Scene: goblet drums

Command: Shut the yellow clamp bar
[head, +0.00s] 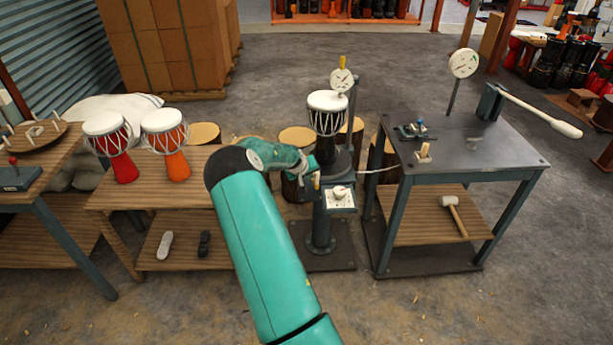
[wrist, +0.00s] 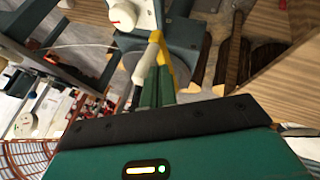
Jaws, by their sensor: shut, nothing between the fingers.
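The yellow clamp bar (head: 317,181) shows as a small upright strip on the left side of the drum stand, beside the white dial box (head: 340,197). In the wrist view a yellow bar (wrist: 161,48) is close against my fingertips, in front of the stand. My gripper (head: 308,178) is shut and empty at the stand's left side. Its green fingers (wrist: 155,85) also show in the wrist view. I cannot tell whether they touch the bar. A goblet drum (head: 327,116) with a white head stands upright on the stand. My forearm hides part of the stand's left side.
A dark-topped table (head: 470,150) stands close right of the stand, with a white-headed mallet (head: 448,202) on its shelf. A wooden bench with red (head: 111,146) and orange (head: 170,143) drums is on the left. A gauge (head: 341,80) and yellow tab rise behind the drum.

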